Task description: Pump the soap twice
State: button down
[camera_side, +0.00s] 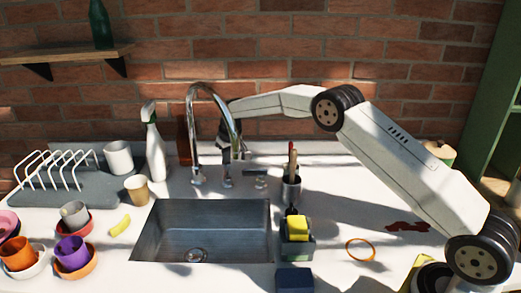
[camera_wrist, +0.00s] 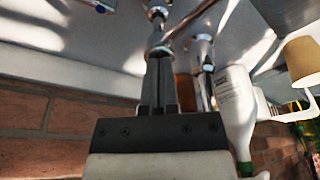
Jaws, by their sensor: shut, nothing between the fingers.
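A short metal fitting that looks like a built-in soap pump (camera_side: 227,181) stands on the counter behind the sink, beside the tap. In the wrist view its round metal top (camera_wrist: 160,47) is at the ends of my fingers; I cannot tell whether they touch. My gripper (camera_side: 227,162) points down above this fitting, partly hidden behind the tap's spout. In the wrist view my gripper (camera_wrist: 158,57) has its fingers together with nothing between them. How far the pump head is pressed does not show.
The arched tap (camera_side: 190,125) is close on the left of my gripper. A white spray bottle (camera_side: 154,150) stands further left. A utensil cup (camera_side: 291,190) and a caddy with a yellow sponge (camera_side: 298,229) are to the right. The sink (camera_side: 205,230) is in front.

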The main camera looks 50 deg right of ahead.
dwell(0.4)
jog(key=shift+w+v, duration=0.25)
jog(key=shift+v, duration=0.85)
jog(key=shift+s+x, duration=0.25)
jog(key=shift+x, duration=0.8)
dwell(1.2)
jog(key=shift+w+v, duration=0.25)
jog(key=shift+v, duration=0.75)
jog(key=shift+r, duration=0.3)
jog(key=v, duration=0.2)
jog(key=w+v, duration=0.1)
jog(key=v, duration=0.2)
jog(key=shift+w+r, duration=0.1)
jog(key=shift+r, duration=0.35)
dwell(0.5)
